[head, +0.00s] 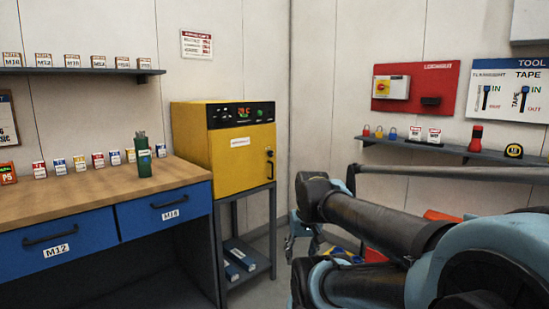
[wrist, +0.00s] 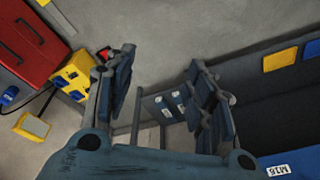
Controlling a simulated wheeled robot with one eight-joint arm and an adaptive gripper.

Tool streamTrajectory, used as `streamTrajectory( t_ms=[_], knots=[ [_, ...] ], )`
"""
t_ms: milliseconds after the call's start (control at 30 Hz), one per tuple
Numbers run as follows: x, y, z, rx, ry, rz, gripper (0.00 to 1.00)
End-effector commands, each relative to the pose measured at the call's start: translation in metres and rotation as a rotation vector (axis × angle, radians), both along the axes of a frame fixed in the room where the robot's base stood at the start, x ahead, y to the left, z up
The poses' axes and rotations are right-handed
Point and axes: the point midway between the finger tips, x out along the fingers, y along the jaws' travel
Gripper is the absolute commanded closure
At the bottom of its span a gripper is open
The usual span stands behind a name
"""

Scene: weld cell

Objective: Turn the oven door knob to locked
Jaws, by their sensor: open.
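The yellow oven (head: 207,137) stands on a grey stand against the back wall, with a black control panel on top of its front. A small dark knob or latch (head: 269,155) shows at the right edge of its door. It is too small to read its setting. My gripper (head: 303,240) hangs low to the right of the oven stand, below the knob and apart from it, partly behind my arm. In the wrist view my gripper (wrist: 166,95) points down with its two fingers wide apart and nothing between them. The oven door is not seen in the wrist view.
Blue packs (head: 240,254) lie on the stand's lower shelf. A red case (wrist: 30,45) and a yellow box (wrist: 75,75) lie on the floor.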

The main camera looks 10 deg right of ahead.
Motion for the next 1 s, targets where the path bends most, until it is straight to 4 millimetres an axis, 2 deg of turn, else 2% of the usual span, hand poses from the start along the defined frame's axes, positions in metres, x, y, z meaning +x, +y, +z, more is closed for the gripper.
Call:
streamTrajectory(
  t_ms=[267, 500, 767, 1000],
  knots=[
    [0.068, 0.031, 0.04, 0.242, -0.024, -0.25, 0.5],
    [0.139, 0.051, 0.074, 0.48, -0.019, -0.49, 0.5],
    [0.223, 0.058, 0.107, 0.744, 0.015, -0.745, 0.5],
    [0.302, 0.049, 0.131, 0.994, 0.074, -0.97, 0.5]
  ],
)
